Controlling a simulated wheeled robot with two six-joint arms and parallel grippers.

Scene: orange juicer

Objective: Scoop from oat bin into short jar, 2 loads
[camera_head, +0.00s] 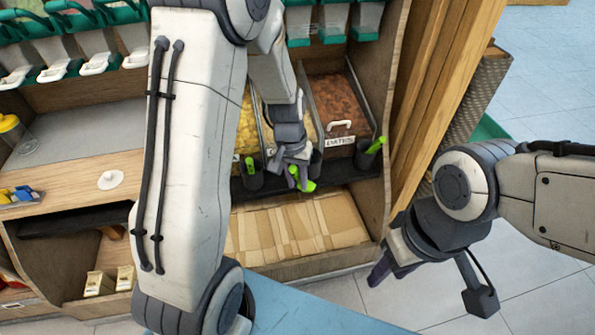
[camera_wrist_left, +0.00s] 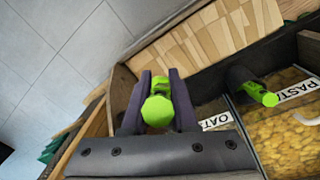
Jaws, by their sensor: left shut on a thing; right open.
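My left gripper (camera_head: 297,172) is shut on a green-handled scoop (camera_head: 305,185) at the front of the middle bin. In the left wrist view the scoop's green handle (camera_wrist_left: 157,108) sits between the two dark fingers (camera_wrist_left: 157,115); its scooping end is hidden. The oat bin (camera_head: 312,128) is partly covered by my left arm; its label (camera_wrist_left: 217,121) shows in the left wrist view. My right gripper (camera_head: 392,265) is open and empty, over the floor at the right. I cannot make out the short jar for certain.
A pasta bin (camera_head: 247,125) lies left of the oat bin, and a bin of brown food (camera_head: 340,103) right of it. Another green scoop (camera_head: 376,145) stands in a holder at the right. A yellow-lidded container (camera_head: 9,124) is at the left edge. The grey counter (camera_head: 85,135) has free room.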

